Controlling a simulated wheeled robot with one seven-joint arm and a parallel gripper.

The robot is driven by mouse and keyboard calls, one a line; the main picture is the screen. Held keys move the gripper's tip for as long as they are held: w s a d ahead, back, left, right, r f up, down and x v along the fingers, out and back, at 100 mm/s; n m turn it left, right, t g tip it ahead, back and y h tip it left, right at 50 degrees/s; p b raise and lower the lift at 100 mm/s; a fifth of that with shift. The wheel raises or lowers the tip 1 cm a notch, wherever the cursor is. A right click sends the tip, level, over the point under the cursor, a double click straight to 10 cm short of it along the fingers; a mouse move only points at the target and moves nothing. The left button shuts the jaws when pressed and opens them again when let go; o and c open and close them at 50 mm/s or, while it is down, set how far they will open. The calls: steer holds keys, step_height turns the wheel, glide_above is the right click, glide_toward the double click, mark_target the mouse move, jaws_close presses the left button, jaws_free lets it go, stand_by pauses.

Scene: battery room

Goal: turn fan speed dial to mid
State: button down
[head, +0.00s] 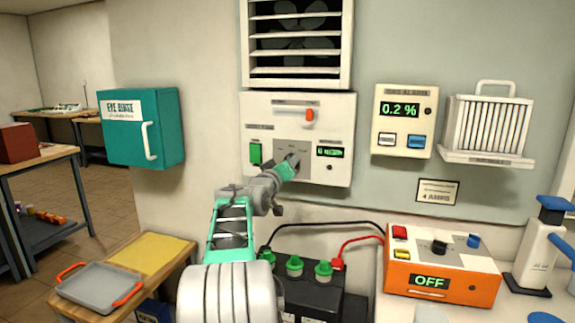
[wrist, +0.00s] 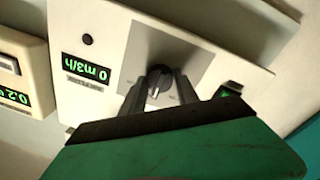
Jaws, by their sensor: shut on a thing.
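The fan control panel (head: 258,112) is a white box on the wall below the louvred fan. Its fan speed dial (wrist: 160,77) is a dark round knob on a grey plate (wrist: 186,54). My gripper (head: 291,163) reaches the dial from below in the head view. In the wrist view my gripper (wrist: 160,88) has its two dark fingers on either side of the dial, shut on it. The panel's display (wrist: 86,69) reads 0 m3/h. The dial's labels are too small to read, and the fingers hide part of the dial.
A gas alarm (head: 403,121) reading 0.2% is at right. Below stand a black battery (head: 310,295) with cables and an orange charger (head: 440,268) reading OFF.

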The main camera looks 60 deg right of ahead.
steer(key=c, duration=0.9)
jaws_free()
steer(key=shift+a, duration=0.1)
steer(key=a, duration=0.2)
steer(key=a+b, duration=0.1)
steer(key=a, duration=0.2)
steer(key=s+a, duration=0.1)
steer(key=a, duration=0.1)
steer(key=shift+a+f, duration=0.2)
steer(key=shift+a, duration=0.1)
